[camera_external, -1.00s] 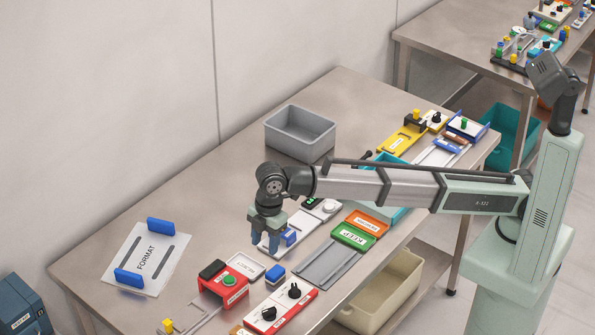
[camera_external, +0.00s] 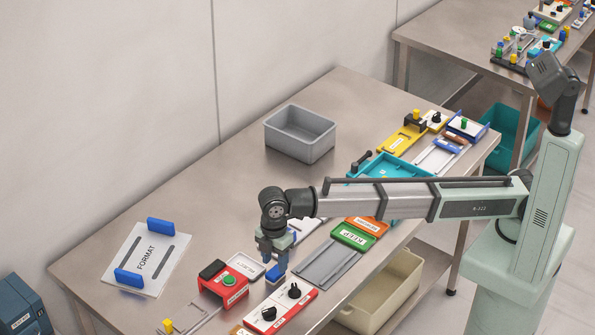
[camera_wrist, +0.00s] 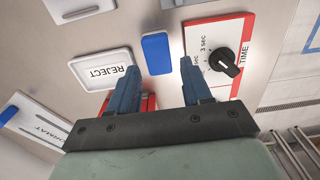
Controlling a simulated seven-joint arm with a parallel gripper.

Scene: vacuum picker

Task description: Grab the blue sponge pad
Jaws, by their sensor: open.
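The blue sponge pad (camera_wrist: 157,54) is a small rounded blue block lying on the metal table between the REJECT plate and the TIME dial panel. In the external view the pad (camera_external: 275,273) shows just below my gripper, partly covered by the fingers. My gripper (camera_external: 273,262) points down above it. In the wrist view my gripper (camera_wrist: 158,78) is open, with one blue-grey finger on each side of the pad's near end and nothing held. I cannot tell the exact height gap between the fingertips and the pad.
The REJECT plate (camera_wrist: 104,69) lies close left of the pad. The red-and-white TIME panel (camera_wrist: 229,50) with black knobs is close right. A red box with a green button (camera_external: 226,284) stands nearby. A grey bin (camera_external: 300,134) sits farther back; the table's back left is clear.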

